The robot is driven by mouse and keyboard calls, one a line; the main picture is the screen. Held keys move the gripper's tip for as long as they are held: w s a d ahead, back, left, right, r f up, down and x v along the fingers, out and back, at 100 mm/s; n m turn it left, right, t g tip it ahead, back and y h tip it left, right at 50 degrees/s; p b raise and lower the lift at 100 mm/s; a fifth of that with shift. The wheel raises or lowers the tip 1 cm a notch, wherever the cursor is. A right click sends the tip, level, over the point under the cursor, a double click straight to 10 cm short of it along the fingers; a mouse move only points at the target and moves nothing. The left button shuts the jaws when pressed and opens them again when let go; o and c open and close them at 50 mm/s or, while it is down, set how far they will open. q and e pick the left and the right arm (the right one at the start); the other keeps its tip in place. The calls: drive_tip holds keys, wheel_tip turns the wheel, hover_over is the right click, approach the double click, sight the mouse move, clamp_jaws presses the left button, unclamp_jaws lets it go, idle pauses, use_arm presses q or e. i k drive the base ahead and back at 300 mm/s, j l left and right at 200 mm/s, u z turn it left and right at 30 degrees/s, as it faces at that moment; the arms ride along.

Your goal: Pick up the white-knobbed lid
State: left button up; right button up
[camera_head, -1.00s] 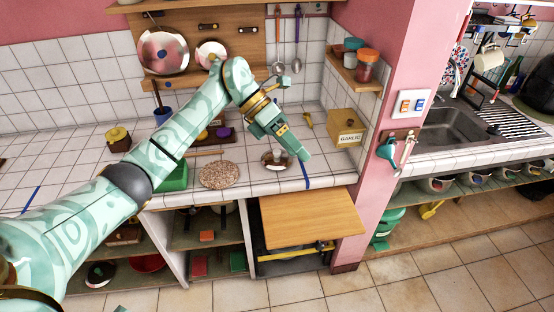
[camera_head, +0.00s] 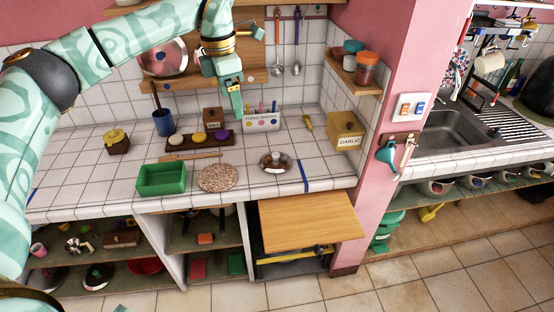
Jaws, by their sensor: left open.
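A round shiny metal lid (camera_head: 275,163) lies on the white tiled counter, left of a blue strip. Its small knob on top looks pale, but it is too small to be sure of the colour. My left gripper (camera_head: 238,113) is open and empty, pointing down above the back of the counter. In the picture it is up and to the left of the lid, clear of it. More lids or pans (camera_head: 97,276) with dark knobs sit on the low shelf at the left. My right gripper is not in view.
A speckled round board (camera_head: 218,178), a green bin (camera_head: 162,179) and a dark tray (camera_head: 200,140) stand left of the lid. A white box (camera_head: 262,121) is behind it. A garlic box (camera_head: 345,130) is to the right. The front-left counter is mostly clear.

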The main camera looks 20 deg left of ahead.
sight(275, 162)
drive_tip(key=i, duration=0.95)
